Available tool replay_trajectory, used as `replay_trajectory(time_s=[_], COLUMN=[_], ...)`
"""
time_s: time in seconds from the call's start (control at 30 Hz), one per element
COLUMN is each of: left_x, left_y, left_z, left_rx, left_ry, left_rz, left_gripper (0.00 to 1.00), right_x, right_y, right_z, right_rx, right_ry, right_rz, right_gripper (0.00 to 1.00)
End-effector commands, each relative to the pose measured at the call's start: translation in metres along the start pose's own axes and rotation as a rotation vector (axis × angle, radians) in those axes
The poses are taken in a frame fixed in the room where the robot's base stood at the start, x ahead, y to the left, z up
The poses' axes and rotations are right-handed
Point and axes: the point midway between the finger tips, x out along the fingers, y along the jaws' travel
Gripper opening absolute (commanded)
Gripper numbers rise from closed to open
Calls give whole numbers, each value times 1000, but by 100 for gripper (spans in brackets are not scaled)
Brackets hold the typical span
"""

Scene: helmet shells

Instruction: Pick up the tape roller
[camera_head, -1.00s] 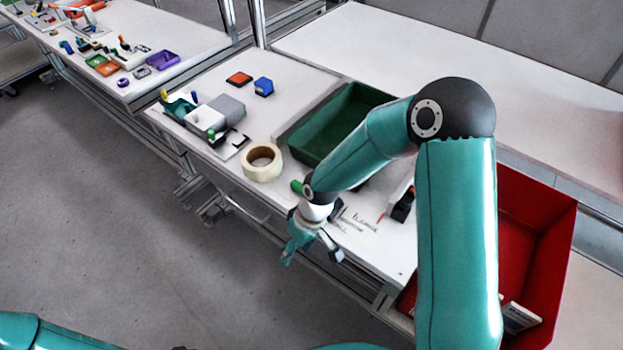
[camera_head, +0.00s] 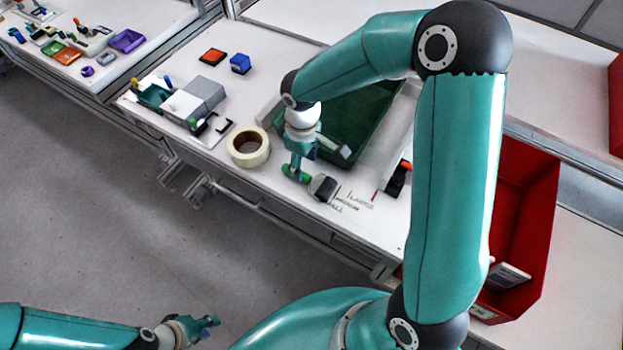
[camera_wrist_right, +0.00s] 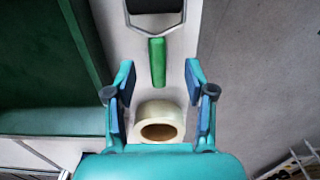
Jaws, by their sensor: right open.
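The tape roller lies on the white table, with a green handle (camera_head: 297,174) and a dark grey roller head (camera_head: 323,187). In the right wrist view its green handle (camera_wrist_right: 157,62) points towards me, and a wire frame leads to the dark roller at the top edge. My right gripper (camera_head: 318,160) is above the handle end, open and empty. In the right wrist view the handle shows between and beyond the open fingers (camera_wrist_right: 160,78). My left gripper (camera_head: 210,322) is low at the bottom left, away from the table; its jaws are too small to read.
A cream tape roll (camera_head: 248,147) lies left of the roller; it also shows in the wrist view (camera_wrist_right: 160,120). A green bin (camera_head: 350,125) stands behind my right gripper. A black tool (camera_head: 398,180) lies to the right. A red bin (camera_head: 535,215) is further right.

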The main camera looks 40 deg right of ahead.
Motion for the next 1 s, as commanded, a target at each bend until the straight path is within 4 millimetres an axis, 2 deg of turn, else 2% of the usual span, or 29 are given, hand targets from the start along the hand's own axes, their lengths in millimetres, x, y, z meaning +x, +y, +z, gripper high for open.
replay_trajectory(time_s=[0.1, 0.33, 0.6, 0.9, 1.0], left_x=[-1, -6, -12, -12, -12], left_y=[0, 2, 4, 4, 4], left_z=[0, 0, 0, 0, 0], left_rx=[0, 0, 0, 0, 0], left_ry=[0, 1, 1, 0, 0], left_rz=[0, 0, 0, 0, 0], left_gripper=[31, 31, 31, 31, 31], right_x=[12, 26, 63, 68, 68], right_y=[0, 2, 5, 5, 5], right_z=[1, 0, -2, -2, -2], right_rx=[1, 2, 2, 2, 2], right_ry=[-1, -3, -2, 1, 1], right_rz=[-1, -3, -2, -1, -1], right_gripper=[54, 54, 54, 54, 38])
